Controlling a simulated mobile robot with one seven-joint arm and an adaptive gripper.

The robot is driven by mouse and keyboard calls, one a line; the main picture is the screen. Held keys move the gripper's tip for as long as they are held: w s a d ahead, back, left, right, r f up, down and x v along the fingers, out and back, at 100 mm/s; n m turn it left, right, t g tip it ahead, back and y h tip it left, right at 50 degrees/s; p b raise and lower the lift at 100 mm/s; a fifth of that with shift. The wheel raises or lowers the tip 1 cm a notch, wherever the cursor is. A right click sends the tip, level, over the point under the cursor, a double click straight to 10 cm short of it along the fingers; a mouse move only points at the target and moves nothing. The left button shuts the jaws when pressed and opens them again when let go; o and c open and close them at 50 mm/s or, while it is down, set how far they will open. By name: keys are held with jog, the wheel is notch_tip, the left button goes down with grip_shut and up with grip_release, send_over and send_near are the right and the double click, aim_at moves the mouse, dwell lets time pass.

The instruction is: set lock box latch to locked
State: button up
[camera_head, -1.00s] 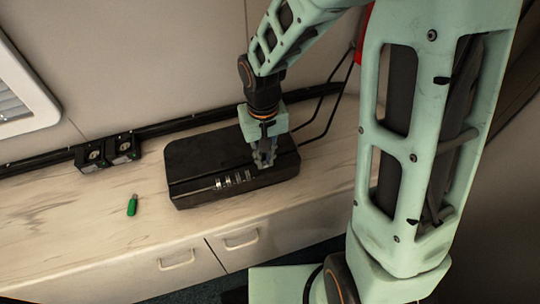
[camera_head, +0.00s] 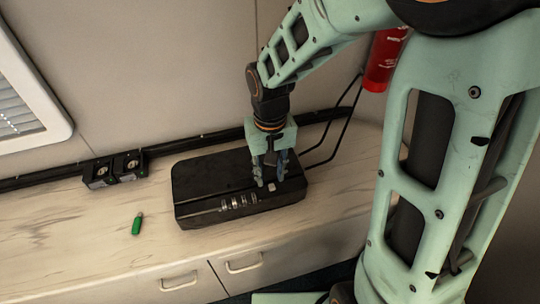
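The black lock box (camera_head: 205,183) lies on the wood-look counter, lid closed. A row of metal dials (camera_head: 239,202) shows on its front part. A small light latch piece (camera_head: 271,188) sits right of the dials, close to my gripper's fingertips. My gripper (camera_head: 266,183) points down over the right part of the box. Its two fingers are apart, with a gap between them, and nothing shows between them. Whether the fingertips touch the box or the latch cannot be told. The latch's exact position is too small to read.
A small green object (camera_head: 137,224) lies on the counter (camera_head: 85,235) left of the box. Black sockets (camera_head: 113,170) stand along the back wall. Cables run behind the box at right. A red extinguisher (camera_head: 385,62) hangs at upper right. The counter's left part is mostly clear.

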aim_at(270, 185)
notch_tip(270, 185, up, 9)
jog(key=shift+f, duration=0.1)
dwell(0.5)
